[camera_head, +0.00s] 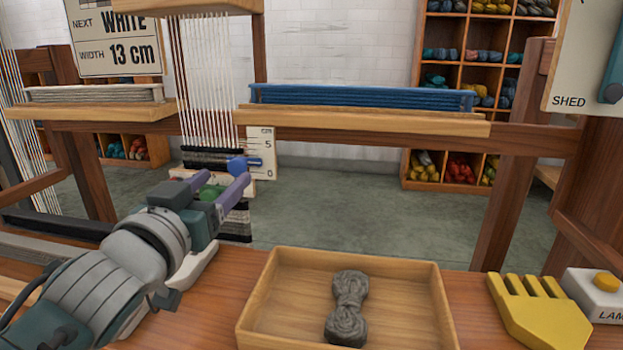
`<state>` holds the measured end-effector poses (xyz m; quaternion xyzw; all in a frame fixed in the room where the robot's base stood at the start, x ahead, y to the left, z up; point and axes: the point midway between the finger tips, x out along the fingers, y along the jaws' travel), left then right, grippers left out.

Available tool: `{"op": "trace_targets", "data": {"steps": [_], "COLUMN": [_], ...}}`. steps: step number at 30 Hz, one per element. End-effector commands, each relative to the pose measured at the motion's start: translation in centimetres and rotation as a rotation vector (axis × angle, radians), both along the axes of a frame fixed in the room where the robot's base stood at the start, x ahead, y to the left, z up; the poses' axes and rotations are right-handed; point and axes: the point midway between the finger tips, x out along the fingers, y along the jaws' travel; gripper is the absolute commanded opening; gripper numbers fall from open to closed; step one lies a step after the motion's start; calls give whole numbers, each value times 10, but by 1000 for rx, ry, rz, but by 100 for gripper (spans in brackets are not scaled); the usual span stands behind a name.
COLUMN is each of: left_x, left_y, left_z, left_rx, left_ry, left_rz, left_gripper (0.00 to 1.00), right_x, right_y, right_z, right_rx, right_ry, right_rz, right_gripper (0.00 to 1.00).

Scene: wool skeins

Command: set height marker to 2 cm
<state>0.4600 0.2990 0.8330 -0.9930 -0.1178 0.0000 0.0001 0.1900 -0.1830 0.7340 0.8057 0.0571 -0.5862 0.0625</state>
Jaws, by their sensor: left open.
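The height marker (238,166) is a blue knob with a short pointer. It sits at a white cm scale (262,143) marked 5 above and 0 below, beside the hanging warp. The pointer lies between the two numbers, nearer the 0, at roughly 2. My left gripper (222,180) is open, with its purple fingers spread just in front of and below the knob. One fingertip overlaps the knob's lower edge in the picture; I cannot tell whether they touch. My right gripper is not in view.
A wooden tray (250,307) with a grey skein (347,308) stands at the front of the bench. A yellow comb (540,312) and a lamp button box (600,292) are at right. Blue (360,97) and white (92,94) yarn shuttles rest on ledges above.

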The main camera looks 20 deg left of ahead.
Motion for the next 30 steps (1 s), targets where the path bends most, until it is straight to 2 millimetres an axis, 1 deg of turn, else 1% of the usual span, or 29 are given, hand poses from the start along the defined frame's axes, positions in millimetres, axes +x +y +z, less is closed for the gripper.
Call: {"op": "trace_targets", "data": {"steps": [1,3,6,9,13,25,26,28,29,30], "left_x": [-11,-23,-37,-46,-50,-49,-49,-51,-52,-55], "left_y": [-3,-6,-9,-11,-12,-12,-12,-10,-9,-7], "left_z": [1,1,0,0,0,1,2,11,17,27], "left_rx": [-4,-2,-3,-2,-1,0,1,0,1,0], "left_ry": [3,3,2,1,0,0,2,20,32,61], "left_rz": [1,0,0,0,0,0,1,11,19,33], "left_gripper": [65,65,65,65,65,65,65,65,65,65], "right_x": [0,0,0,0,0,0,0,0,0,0], "right_y": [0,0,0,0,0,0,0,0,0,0], "right_z": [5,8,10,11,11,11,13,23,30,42], "right_rx": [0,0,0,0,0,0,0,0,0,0], "right_ry": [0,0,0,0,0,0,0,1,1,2], "right_rz": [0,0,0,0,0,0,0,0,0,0], "right_gripper": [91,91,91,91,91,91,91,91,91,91]}}
